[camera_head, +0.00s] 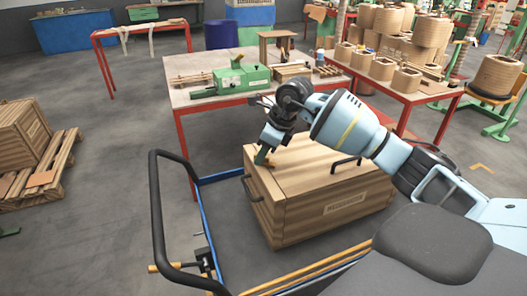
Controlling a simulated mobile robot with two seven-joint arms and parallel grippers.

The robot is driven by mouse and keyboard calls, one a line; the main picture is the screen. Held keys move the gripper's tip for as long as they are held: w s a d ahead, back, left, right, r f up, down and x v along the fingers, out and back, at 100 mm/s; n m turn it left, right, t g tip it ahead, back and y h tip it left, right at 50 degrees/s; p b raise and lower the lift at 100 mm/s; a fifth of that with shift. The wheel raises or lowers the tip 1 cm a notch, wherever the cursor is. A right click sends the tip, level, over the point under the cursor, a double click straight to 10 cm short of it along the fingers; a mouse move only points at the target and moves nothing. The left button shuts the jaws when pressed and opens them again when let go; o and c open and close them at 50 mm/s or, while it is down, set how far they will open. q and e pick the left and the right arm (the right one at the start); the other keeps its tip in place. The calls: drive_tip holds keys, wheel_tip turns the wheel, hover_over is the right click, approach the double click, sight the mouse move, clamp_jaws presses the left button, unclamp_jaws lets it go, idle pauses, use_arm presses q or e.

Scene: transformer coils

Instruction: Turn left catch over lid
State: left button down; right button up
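A wooden crate (335,210) with a flat wooden lid (318,165) sits on a trolley. My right gripper (264,156) reaches down from the right to the left part of the lid's edge. A small orange-and-green piece shows at its fingertips; I cannot tell if it is the left catch or part of the gripper. The dark gripper body and my arm hide part of the lid's back. Whether the fingers are closed on anything is too small to tell. My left gripper is not in view.
The trolley's black push handle (156,215) rises left of the crate. Dark handles sit on the crate's left end (248,188) and on the lid (346,164). A red-legged workbench (190,68) with a green machine (240,78) stands behind; coils fill another table (435,94) at right.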

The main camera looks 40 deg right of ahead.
clamp_jaws()
